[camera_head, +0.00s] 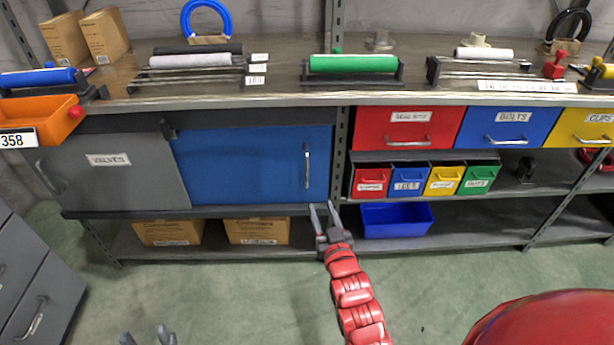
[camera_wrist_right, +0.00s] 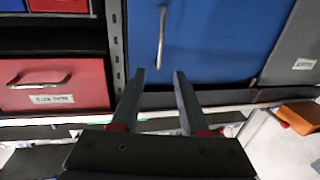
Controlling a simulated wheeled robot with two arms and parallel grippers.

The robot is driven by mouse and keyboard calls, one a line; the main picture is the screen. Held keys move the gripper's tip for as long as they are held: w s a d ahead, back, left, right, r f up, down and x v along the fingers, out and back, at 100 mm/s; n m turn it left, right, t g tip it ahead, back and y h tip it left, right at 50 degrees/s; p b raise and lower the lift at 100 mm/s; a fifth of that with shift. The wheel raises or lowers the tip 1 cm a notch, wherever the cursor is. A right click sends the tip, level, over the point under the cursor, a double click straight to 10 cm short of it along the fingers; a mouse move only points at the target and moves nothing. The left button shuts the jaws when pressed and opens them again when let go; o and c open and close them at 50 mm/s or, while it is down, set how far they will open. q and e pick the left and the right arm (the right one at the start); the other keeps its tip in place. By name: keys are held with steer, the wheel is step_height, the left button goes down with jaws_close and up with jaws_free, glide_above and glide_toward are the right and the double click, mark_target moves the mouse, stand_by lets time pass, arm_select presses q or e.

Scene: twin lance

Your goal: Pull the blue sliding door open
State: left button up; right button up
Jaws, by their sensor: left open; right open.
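The blue sliding door (camera_head: 240,165) covers the right part of the cabinet, beside the grey door (camera_head: 115,160) labelled VALVES. Its upright metal handle (camera_head: 307,165) is near its right edge. My right gripper (camera_head: 322,207) is open and empty, just below the door's lower right corner. In the right wrist view, the fingers (camera_wrist_right: 158,76) point toward the blue door (camera_wrist_right: 225,40), and its handle (camera_wrist_right: 161,38) shows beyond the fingertips, apart from them. My left gripper (camera_head: 147,337) is open at the bottom edge of the head view, with only its fingertips showing, away from the cabinet.
A shelf post (camera_head: 340,150) stands right of the door. Red (camera_head: 408,128) and blue (camera_head: 511,125) drawers and small coloured bins are beyond it. Cardboard boxes (camera_head: 257,231) and a blue tray (camera_head: 397,219) sit on the lower shelf. The green floor in front is mostly clear.

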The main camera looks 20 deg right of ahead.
mark_target(307, 171)
steer(key=w, duration=0.5)
steer(key=w+b, duration=0.1)
steer(key=w, duration=0.4)
steer(key=w+d+b, duration=0.1)
steer(key=w, duration=0.4)
steer(key=shift+w+d+b, duration=0.1)
steer(key=shift+w+b, duration=0.2)
steer(key=shift+w, duration=0.45)
steer(key=shift+c, duration=0.2)
jaws_close()
